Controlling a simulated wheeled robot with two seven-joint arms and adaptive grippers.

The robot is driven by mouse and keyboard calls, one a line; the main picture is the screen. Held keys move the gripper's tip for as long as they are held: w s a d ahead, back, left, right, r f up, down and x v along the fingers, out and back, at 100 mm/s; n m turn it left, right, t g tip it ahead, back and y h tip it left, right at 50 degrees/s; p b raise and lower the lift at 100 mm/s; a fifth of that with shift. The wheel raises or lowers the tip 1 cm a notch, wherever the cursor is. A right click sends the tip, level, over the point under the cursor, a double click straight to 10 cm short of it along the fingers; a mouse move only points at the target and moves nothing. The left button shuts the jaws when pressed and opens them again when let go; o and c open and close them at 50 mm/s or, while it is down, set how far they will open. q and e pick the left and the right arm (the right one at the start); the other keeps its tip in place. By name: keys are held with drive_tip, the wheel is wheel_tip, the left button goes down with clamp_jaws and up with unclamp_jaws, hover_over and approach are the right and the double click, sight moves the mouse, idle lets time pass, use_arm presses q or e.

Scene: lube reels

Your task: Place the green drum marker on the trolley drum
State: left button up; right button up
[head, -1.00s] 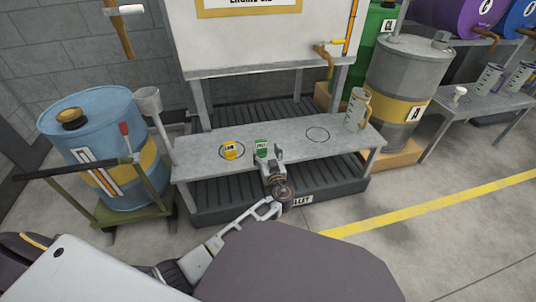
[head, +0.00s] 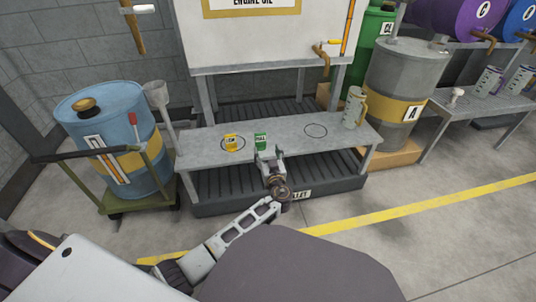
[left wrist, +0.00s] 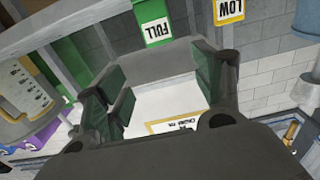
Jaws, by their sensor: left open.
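The trolley drum (head: 120,150) is blue with a yellow band and stands on a green trolley (head: 125,207) at the left. My right gripper is not in view.
A yellow LOW marker (head: 230,142) stands in a drawn ring left of the green one. Another ring (head: 316,131) is empty. A jug (head: 354,108) stands at the bench's right end. A funnel (head: 157,95) stands between trolley and bench. Grey drum A (head: 405,75) is at right.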

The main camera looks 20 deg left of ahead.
use_arm(q)
drive_tip(key=shift+f, duration=0.1)
idle(0.6)
drive_tip(key=s+d+f+m+g+h, duration=0.2)
drive_tip(key=s+d+f+g+h, duration=0.15)
drive_tip(key=s+f, duration=0.55)
drive_tip(key=s+d+f+m+g+h, duration=0.2)
drive_tip(key=s+f+g+h, duration=0.15)
drive_tip(key=s+f, duration=0.5)
drive_tip(key=s+d+r+m+g+h, duration=0.1)
drive_tip(key=s+d+m+h, duration=0.3)
drive_tip(key=s, duration=1.2)
drive_tip(key=d+r+h, duration=0.1)
drive_tip(key=d+h, duration=0.2)
drive_tip(key=d, duration=0.1)
drive_tip(key=shift+s+d+r+h, duration=0.15)
drive_tip(key=shift+s+d+h, duration=0.1)
drive_tip(key=shift+h, duration=0.15)
